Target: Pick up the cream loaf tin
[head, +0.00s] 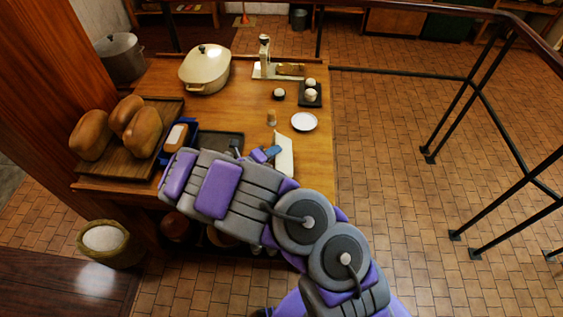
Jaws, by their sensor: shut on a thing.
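The cream loaf tin (284,160) is a narrow, pale block near the right front edge of the wooden table, in the head view. My gripper (271,152) reaches over the table from the front and is shut on the tin at its left side. My arm hides the table front to the left of the tin. I cannot tell whether the tin is touching the table or lifted a little.
Behind the tin are a small cork-coloured jar (271,118) and a white saucer (304,122). A dark tray (222,140) lies left of it. Further off are a lidded cream pot (205,70), a scale (265,68) and a breadboard (171,108) with loaves. Open tiled floor lies right.

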